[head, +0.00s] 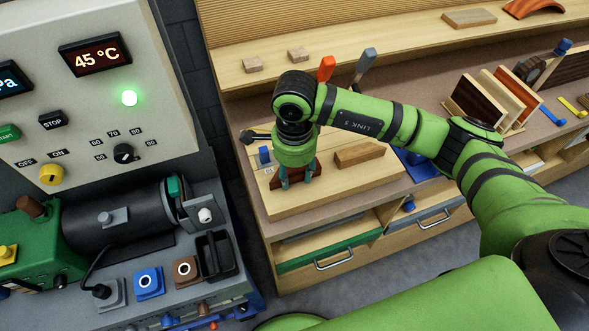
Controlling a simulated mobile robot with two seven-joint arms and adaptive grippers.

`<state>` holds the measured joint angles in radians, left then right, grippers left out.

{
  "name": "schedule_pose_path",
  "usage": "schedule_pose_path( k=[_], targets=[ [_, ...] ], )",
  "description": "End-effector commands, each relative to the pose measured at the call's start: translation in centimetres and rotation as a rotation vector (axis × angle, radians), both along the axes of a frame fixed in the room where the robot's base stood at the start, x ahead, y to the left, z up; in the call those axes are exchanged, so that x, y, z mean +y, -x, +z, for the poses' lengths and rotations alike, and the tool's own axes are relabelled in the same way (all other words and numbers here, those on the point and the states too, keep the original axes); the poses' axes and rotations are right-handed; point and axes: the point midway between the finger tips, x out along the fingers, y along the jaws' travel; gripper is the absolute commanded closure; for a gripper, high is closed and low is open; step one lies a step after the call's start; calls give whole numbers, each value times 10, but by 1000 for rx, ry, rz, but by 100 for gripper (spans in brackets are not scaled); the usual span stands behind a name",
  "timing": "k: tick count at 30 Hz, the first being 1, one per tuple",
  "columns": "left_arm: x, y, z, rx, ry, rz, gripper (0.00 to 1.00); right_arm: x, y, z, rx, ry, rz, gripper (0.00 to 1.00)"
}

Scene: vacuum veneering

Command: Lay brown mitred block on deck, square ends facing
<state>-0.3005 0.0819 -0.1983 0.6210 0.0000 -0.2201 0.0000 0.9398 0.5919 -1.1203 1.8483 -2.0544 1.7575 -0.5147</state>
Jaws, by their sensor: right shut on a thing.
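My right gripper (297,183) points down over the pale wooden deck (355,188) on the bench. It is shut on a dark reddish-brown block (318,169), which is mostly hidden behind the fingers and wrist. I cannot tell whether this block touches the deck, nor which way its ends face. A lighter brown block (359,154) with a slanted end lies on the deck, to the right of my gripper and apart from it. My left gripper is not in view.
Orange-handled (326,68) and grey-handled (367,60) tools stand behind my wrist. A small blue part (265,155) sits at the deck's left. A rack of upright veneer boards (497,95) stands at right. A control machine (95,120) fills the left.

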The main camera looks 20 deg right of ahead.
Motion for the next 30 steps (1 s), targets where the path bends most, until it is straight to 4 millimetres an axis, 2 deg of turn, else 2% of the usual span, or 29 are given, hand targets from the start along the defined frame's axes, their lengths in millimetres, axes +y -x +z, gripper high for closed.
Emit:
schedule_pose_path(
  k=[2,3,4,17,19,23,30],
  targets=[
    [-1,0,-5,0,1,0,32,0,0,-4,-1,0,0,89],
    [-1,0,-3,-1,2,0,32,0,0,-2,0,1,0,44],
    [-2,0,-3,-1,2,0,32,0,0,-2,0,1,0,32],
    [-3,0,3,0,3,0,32,0,0,3,1,0,-1,32],
    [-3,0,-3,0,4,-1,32,0,-1,7,-4,0,0,32],
    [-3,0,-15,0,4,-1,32,0,-2,30,-8,0,1,32],
    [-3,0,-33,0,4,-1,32,0,-1,83,-7,-1,1,32]
  ],
)
